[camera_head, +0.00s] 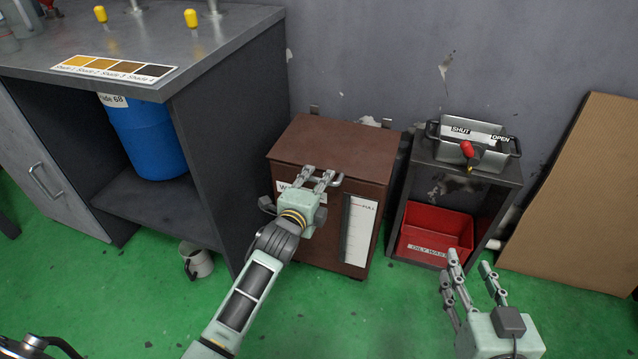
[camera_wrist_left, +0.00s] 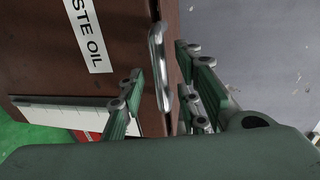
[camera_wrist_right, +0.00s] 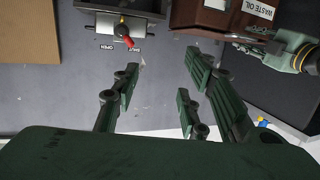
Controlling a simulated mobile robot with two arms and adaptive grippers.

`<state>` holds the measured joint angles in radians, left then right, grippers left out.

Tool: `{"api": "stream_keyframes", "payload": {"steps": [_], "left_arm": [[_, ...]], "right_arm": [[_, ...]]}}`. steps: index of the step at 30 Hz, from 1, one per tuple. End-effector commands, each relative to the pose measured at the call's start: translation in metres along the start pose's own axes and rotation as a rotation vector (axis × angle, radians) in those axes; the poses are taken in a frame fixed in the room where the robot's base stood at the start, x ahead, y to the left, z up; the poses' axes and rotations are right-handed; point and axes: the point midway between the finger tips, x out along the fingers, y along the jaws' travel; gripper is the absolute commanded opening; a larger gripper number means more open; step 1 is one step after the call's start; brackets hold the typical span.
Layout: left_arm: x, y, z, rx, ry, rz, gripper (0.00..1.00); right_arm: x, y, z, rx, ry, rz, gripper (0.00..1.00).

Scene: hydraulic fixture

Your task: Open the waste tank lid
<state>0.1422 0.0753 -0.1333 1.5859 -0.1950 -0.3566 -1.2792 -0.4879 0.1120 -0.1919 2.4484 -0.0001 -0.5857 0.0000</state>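The brown waste tank (camera_head: 285,198) stands against the wall with its flat lid (camera_head: 345,145) down. A metal bar handle (camera_wrist_left: 158,65) runs along the lid's front edge. My left gripper (camera_head: 322,175) is at this handle. In the left wrist view its fingers (camera_wrist_left: 158,95) are apart, with the handle between them and gaps visible on both sides. The WASTE OIL label (camera_wrist_left: 88,35) is beside it. My right gripper (camera_head: 468,258) is open and empty, over the floor at the lower right, away from the tank.
A dark stand with a red-knobbed SHUT/OPEN lever (camera_head: 467,149) and a red bin (camera_head: 436,232) is right of the tank. A grey workbench (camera_head: 225,50) with a blue drum (camera_head: 147,138) is left. A mug (camera_head: 197,262) sits on the green floor. Cardboard (camera_head: 585,190) leans far right.

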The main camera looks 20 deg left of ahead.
Motion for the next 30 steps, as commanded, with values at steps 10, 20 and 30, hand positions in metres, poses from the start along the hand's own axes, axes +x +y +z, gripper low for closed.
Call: {"api": "stream_keyframes", "payload": {"steps": [10, 20, 30], "left_arm": [[0.016, 0.0, 0.0, 0.001, 0.0, 0.0, 0.31], [0.016, 0.0, 0.0, 0.0, 0.0, 0.0, 0.25], [0.016, 0.0, 0.0, 0.0, 0.0, 0.001, 0.0]], "right_arm": [[0.002, -0.004, -0.029, 0.002, 0.141, -0.009, 0.4], [0.002, -0.004, -0.03, 0.002, 0.144, -0.009, 0.4], [0.002, -0.004, -0.029, 0.002, 0.143, -0.008, 0.4]]}}
